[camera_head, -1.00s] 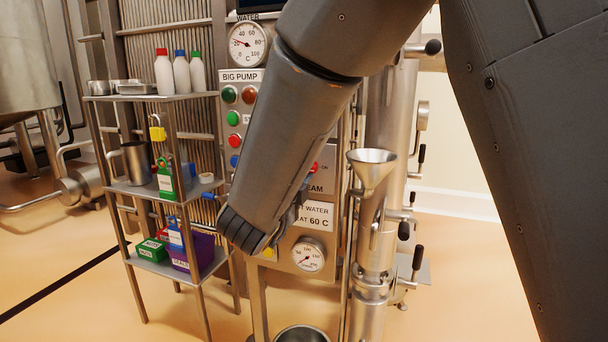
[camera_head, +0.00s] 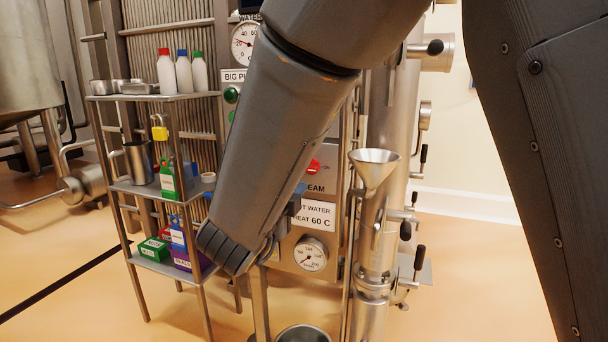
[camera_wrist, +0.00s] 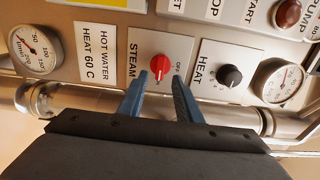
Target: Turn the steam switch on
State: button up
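The steam switch is a red rotary knob (camera_wrist: 160,67) on a grey panel beside a STEAM label (camera_wrist: 133,64), with a small OFF mark at its right in the wrist view. The knob also shows in the head view (camera_head: 314,167), right of my forearm. My gripper (camera_wrist: 160,82) is open, with two blue fingers spread apart. Their tips sit just below the knob in the wrist view, one towards each side of it, with nothing held. I cannot tell whether they touch it. In the head view my arm partly hides the panel and the STEAM label.
A black HEAT knob (camera_wrist: 231,76) sits right of the red one, close to the right finger. A pipe (camera_wrist: 90,98) runs along the panel's edge. A steel funnel (camera_head: 373,168) stands right of the panel, and a shelf rack (camera_head: 150,97) with bottles and boxes stands left.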

jog(key=v, duration=0.3)
